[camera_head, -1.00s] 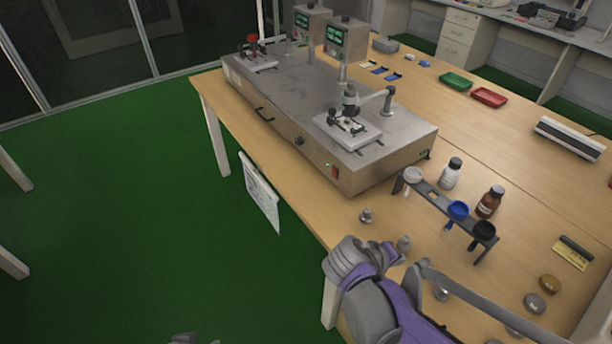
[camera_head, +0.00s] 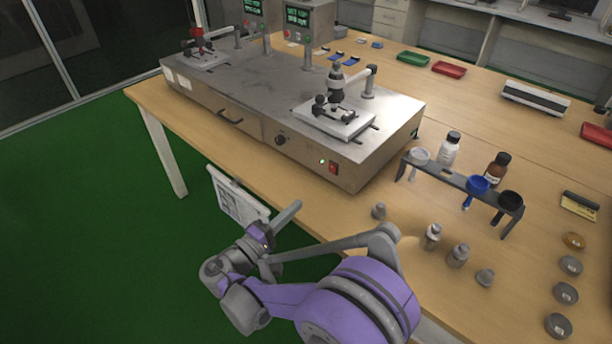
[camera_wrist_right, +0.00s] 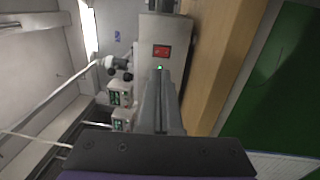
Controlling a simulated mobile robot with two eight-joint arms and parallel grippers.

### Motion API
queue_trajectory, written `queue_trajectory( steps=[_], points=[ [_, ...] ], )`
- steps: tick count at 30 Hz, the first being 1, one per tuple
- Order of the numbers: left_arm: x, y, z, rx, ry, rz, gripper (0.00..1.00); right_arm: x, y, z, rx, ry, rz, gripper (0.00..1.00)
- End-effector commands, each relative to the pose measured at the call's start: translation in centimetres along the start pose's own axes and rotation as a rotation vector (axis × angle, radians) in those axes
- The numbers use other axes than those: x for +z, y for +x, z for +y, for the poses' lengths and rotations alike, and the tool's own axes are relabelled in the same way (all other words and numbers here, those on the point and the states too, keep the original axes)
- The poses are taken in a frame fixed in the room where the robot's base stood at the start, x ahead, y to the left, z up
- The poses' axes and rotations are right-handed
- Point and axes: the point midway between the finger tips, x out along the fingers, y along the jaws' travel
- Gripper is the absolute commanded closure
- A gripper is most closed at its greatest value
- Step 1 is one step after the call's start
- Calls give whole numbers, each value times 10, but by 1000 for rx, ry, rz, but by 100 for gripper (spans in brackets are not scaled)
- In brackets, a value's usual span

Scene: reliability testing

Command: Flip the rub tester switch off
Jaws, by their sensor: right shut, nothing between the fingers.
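The rub tester (camera_head: 240,100) is a wide grey metal box on the wooden table. Its red switch (camera_head: 333,168) is on the front panel near the right end, beside a lit green light (camera_head: 322,161). My right gripper (camera_head: 293,208) is shut and empty, in front of and below the switch, apart from the panel. In the right wrist view, the shut fingers (camera_wrist_right: 159,82) point toward the panel, with the green light (camera_wrist_right: 160,68) just past the tips and the red switch (camera_wrist_right: 161,51) beyond it. My left gripper is not in view.
Several metal weights (camera_head: 433,236) stand near the front table edge.

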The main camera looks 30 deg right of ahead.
Motion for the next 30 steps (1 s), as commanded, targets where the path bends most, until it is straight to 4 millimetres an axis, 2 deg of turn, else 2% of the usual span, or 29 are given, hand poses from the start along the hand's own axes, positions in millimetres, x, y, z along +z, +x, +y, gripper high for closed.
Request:
queue_trajectory(
  steps=[12,17,23,30],
  points=[
    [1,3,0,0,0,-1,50,-4,-4,-1,28,5,3,100],
    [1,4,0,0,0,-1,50,-4,2,-1,28,4,0,100],
    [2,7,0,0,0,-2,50,-3,33,-1,28,4,-2,100],
    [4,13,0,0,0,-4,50,-3,86,0,28,3,-2,100]
  ],
)
